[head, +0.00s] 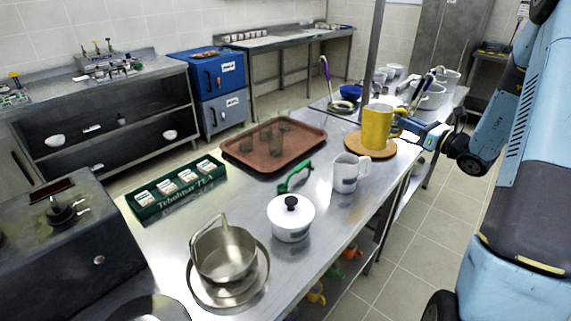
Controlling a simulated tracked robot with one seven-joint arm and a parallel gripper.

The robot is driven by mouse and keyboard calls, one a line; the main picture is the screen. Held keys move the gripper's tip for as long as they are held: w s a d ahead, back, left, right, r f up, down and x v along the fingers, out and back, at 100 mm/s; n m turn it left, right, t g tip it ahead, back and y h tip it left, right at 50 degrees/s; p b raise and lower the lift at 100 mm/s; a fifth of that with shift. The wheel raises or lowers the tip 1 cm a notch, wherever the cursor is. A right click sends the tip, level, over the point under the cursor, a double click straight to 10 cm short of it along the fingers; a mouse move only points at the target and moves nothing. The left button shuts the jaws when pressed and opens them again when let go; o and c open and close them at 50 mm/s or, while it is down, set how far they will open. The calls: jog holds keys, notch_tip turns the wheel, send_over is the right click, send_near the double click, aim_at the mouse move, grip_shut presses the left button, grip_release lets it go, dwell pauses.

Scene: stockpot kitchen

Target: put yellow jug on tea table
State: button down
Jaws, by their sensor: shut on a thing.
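The yellow jug (377,128) is upright at the far right end of the steel table (335,225), in line with a round wooden board (384,153). I cannot tell whether it rests on the board or hangs just above it. My gripper (404,126) comes in from the right and is shut on the jug at its handle side. The jug hides part of the board, and the fingertips are small and partly hidden. A green box of tea packets (178,190) stands at the left of this steel table.
A brown tray (240,160) with glasses, a white jug (347,173), a green-handled utensil (294,178), a white lidded pot (291,219) and a steel pot (224,256) stand on the table. Bowls and pots crowd the surface behind. Tiled floor (430,230) is open at right.

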jog(key=shift+w+f, duration=0.2)
jog(key=shift+f, duration=2.4)
jog(key=shift+w+f, duration=0.15)
jog(key=shift+f, duration=2.45)
jog(key=c, duration=1.1)
grip_release()
jog(key=shift+d, duration=0.1)
